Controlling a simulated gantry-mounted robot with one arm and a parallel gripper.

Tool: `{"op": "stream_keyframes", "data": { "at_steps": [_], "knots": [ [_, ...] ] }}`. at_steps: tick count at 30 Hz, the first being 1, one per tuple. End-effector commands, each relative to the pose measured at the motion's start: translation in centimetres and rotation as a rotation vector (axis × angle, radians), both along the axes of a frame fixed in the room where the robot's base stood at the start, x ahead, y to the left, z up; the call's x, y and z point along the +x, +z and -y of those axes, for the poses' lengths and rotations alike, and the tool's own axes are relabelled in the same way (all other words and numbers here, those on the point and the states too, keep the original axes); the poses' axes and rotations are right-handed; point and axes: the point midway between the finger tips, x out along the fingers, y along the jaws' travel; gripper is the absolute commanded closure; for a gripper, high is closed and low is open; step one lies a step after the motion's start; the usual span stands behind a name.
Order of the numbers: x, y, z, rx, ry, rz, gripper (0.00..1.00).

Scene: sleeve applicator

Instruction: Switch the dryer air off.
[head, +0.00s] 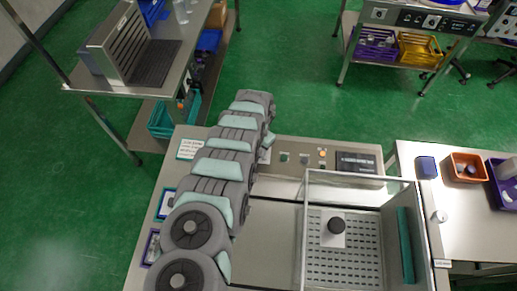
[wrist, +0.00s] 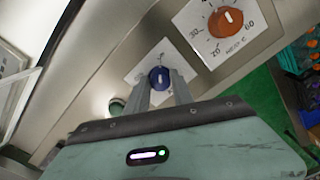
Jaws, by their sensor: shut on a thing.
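A blue knob (wrist: 159,77) sits on a white label plate on the metal control panel in the wrist view. My gripper (wrist: 162,87) has one finger on each side of it and is shut on it. A short pale mark shows on the knob's face; the small lettering around it is too blurred to read. In the head view my arm reaches over the bench to the control panel (head: 338,180), and its own links hide most of the gripper there.
An orange dial (wrist: 225,21) with a numbered scale is right of the blue knob. A green button (wrist: 116,105) is close to the left finger. A clear-walled chamber (head: 307,230) with a perforated floor and a black knob stands in front of the panel.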

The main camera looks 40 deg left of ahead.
Motion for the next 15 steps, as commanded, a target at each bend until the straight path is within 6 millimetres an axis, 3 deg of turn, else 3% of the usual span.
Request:
{"op": "stream_keyframes", "data": {
  "at_steps": [15],
  "knots": [
    [0.11, -0.03, 0.18, 0.001, 0.376, 0.0, 1.0]
  ]
}}
